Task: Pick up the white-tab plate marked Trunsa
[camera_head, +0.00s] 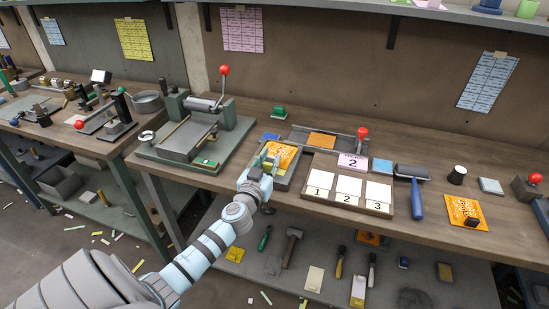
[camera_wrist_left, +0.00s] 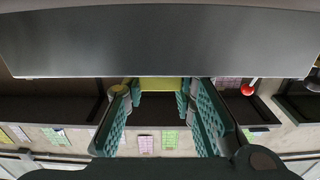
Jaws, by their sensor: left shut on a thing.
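My left gripper (camera_head: 267,162) is at the left side of a shallow grey tray (camera_head: 281,183) on the bench. An orange plate with dark print (camera_head: 286,154) shows at the gripper's fingers, over the tray. In the left wrist view the green fingers (camera_wrist_left: 160,92) stand either side of a yellowish piece (camera_wrist_left: 162,84), which seems to be the plate's edge. The left gripper is shut on it. The print is too small to read, and I cannot make out a white tab. The right gripper is not in view.
Another orange plate (camera_head: 321,140) lies behind, and one with a black tab (camera_head: 465,211) lies at right. A numbered tray (camera_head: 334,202) holds white cards. A roller with a blue handle (camera_head: 416,196) lies beside it. A green press (camera_head: 197,132) stands at left.

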